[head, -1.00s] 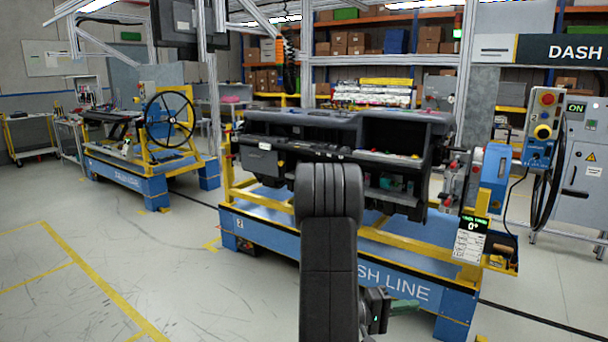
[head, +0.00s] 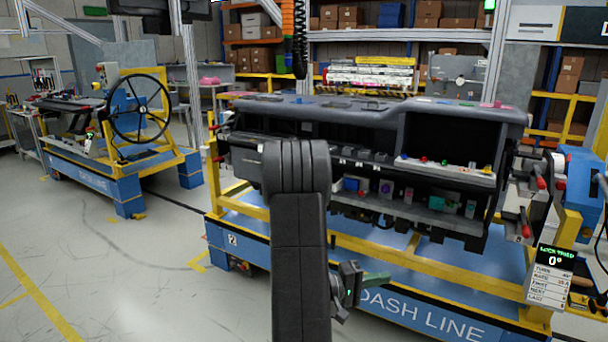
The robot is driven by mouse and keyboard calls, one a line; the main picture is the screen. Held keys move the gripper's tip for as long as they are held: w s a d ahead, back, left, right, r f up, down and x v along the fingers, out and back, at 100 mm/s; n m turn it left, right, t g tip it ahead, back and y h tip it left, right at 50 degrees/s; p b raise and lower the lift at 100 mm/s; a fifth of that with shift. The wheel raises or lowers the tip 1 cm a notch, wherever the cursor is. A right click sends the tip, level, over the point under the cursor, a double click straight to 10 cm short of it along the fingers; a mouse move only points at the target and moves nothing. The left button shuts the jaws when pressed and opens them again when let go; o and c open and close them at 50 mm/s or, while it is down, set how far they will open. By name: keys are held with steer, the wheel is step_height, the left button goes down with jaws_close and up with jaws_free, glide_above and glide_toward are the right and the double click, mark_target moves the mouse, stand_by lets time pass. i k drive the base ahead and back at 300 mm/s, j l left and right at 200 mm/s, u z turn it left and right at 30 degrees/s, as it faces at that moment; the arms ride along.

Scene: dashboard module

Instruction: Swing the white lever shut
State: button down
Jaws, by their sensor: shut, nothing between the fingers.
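The dashboard module (head: 400,112) sits on a blue and yellow line stand, its open shelves facing me. At its right end is a cluster of metal clamp parts (head: 524,190) with red-tipped handles. Some parts there look pale, but I cannot tell which of them is the white lever or how far it stands open. My gripper (head: 376,280) shows low in the head view, beside my dark arm link. My arm hides part of the module's left half.
A display reading 0° (head: 549,260) hangs at the stand's right end, beside a blue unit (head: 583,185). A second stand with a black wheel (head: 141,107) is at the left. The floor (head: 120,260) at the front left is clear.

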mark_target(336, 187)
steer(key=i+j, duration=0.3)
steer(key=i, duration=0.15)
steer(key=i+j, duration=0.3)
steer(key=i, duration=0.15)
steer(key=i+j, duration=0.25)
steer(key=i, duration=0.2)
steer(key=i+j, duration=0.3)
steer(key=i, duration=0.15)
steer(key=j+u, duration=0.05)
